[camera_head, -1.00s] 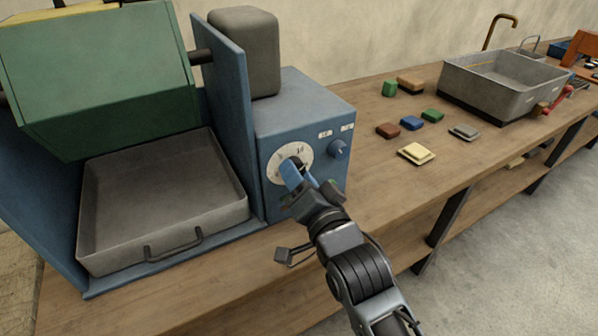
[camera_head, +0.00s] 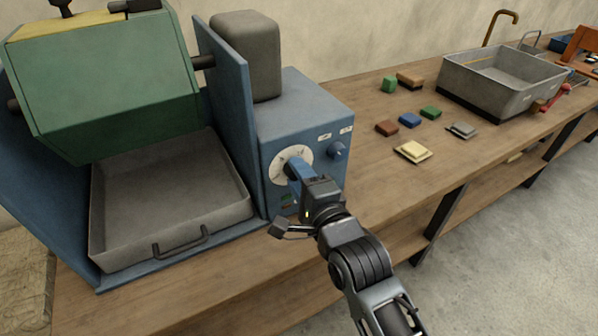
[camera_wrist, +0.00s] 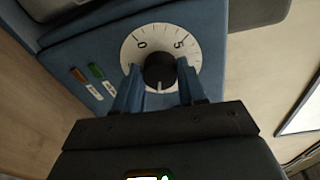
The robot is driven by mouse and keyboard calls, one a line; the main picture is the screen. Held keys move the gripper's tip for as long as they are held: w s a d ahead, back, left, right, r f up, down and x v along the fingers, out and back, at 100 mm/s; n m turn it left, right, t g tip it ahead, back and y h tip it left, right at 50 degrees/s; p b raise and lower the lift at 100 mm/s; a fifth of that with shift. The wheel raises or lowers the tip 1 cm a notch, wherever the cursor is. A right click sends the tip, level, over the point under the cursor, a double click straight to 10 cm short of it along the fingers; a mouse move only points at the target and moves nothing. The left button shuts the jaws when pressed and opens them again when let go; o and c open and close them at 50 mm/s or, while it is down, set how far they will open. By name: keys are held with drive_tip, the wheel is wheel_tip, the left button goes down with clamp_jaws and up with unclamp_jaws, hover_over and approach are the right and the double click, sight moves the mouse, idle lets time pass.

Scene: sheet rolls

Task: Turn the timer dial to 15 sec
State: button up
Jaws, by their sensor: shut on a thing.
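The timer dial is a white round face (camera_head: 280,164) on the front of a blue control box (camera_head: 312,120). In the wrist view, the dial face (camera_wrist: 206,47) shows a 0 at upper left and a 5 at upper right; its lower part is hidden. The black knob (camera_wrist: 159,68) has a white mark that points toward the bottom of that view. My gripper (camera_head: 297,170) is at the dial, its blue fingers (camera_wrist: 159,82) on either side of the knob and shut on it. The number at the mark is hidden.
A grey tray (camera_head: 100,228) under a green drum (camera_head: 115,90) stands left. Several blocks and a grey basin (camera_head: 500,95) lie along the bench to the right.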

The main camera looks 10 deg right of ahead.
drive_tip(key=shift+f+m+p, duration=0.1)
drive_tip(key=shift+m+p, duration=0.2)
drive_tip(key=shift+m, duration=0.2)
drive_tip(key=o, duration=1.1)
drive_tip(key=shift+c, duration=0.2)
drive_tip(key=shift+s, duration=0.1)
drive_tip(key=b+v, duration=0.1)
drive_tip(key=v, duration=0.6)
drive_tip(key=shift+s, duration=0.3)
